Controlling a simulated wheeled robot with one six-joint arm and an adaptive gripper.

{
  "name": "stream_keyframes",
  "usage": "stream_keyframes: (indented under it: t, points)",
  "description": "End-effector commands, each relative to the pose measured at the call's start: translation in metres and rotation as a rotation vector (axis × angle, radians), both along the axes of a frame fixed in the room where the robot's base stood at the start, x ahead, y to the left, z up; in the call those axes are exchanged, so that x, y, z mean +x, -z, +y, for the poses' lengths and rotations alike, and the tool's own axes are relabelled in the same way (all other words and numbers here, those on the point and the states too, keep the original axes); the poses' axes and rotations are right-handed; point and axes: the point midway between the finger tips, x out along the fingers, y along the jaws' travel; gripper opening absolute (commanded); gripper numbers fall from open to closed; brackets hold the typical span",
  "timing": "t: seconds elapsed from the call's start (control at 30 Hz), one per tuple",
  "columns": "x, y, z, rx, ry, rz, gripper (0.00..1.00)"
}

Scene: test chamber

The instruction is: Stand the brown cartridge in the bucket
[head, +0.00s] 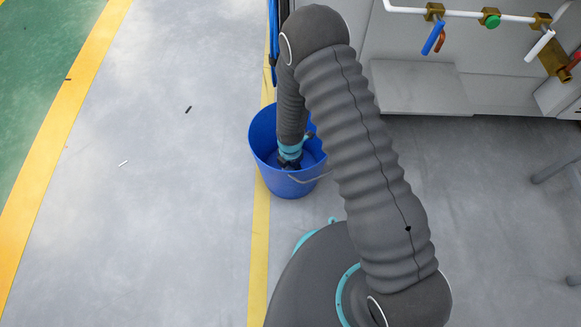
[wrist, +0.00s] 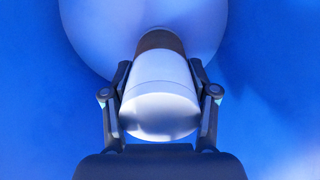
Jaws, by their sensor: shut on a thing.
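The blue bucket (head: 289,187) stands on the floor in the middle of the head view. My arm reaches down into it, and my gripper (head: 289,163) is inside, below the rim. In the wrist view my gripper (wrist: 160,95) is shut on the cartridge (wrist: 160,90), with one finger on each side. The cartridge has a pale, rounded near end and a brown band (wrist: 160,41) at its far end. That far end is over a pale round area of the bucket's inside (wrist: 90,35). I cannot tell whether it touches the bottom. In the head view the cartridge is hidden.
A yellow floor line (head: 259,235) runs beside the bucket. A grey bench (head: 415,85) with white pipe and valves (head: 490,20) stands at the right. The grey floor (head: 160,200) on the left is open, with a few small dark and white bits.

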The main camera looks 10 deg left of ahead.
Motion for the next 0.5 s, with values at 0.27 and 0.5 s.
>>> stream_keyframes:
  t: [0.27,0.5]
  points:
    - [0.0006,0.0014,0.0003,0.001,0.0,-0.002,0.03]
    - [0.0005,0.0011,0.0002,0.0,0.0,-0.001,0.84]
